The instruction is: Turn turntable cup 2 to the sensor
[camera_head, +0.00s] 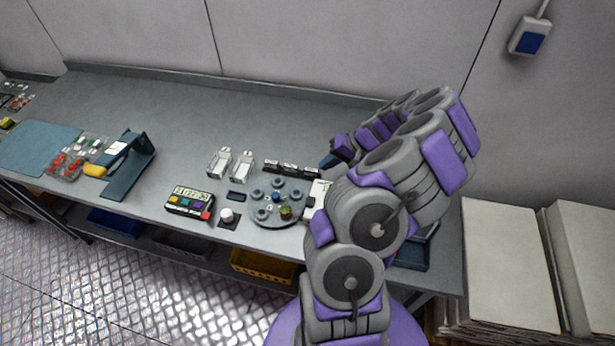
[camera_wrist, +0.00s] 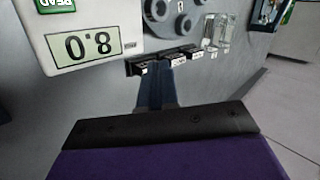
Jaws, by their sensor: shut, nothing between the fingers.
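The round grey turntable (camera_head: 272,222) stands near the table's front edge, with several small cups around a blue centre. In the wrist view part of the turntable (camera_wrist: 171,31) shows at the top. The white sensor (camera_head: 318,188) is right of the turntable, partly hidden by my arm. In the wrist view the sensor (camera_wrist: 125,15) has a green button and a digit display, seen upside down. My gripper (camera_wrist: 157,78) is shut and empty, beside the sensor, apart from the turntable.
Small black labelled blocks (camera_head: 289,168) line the turntable's back. Two clear holders (camera_head: 231,163), a keypad box (camera_head: 189,202) and a white knob (camera_head: 227,215) stand left of it. A blue stand (camera_head: 128,168) is farther left. The table's back strip is clear.

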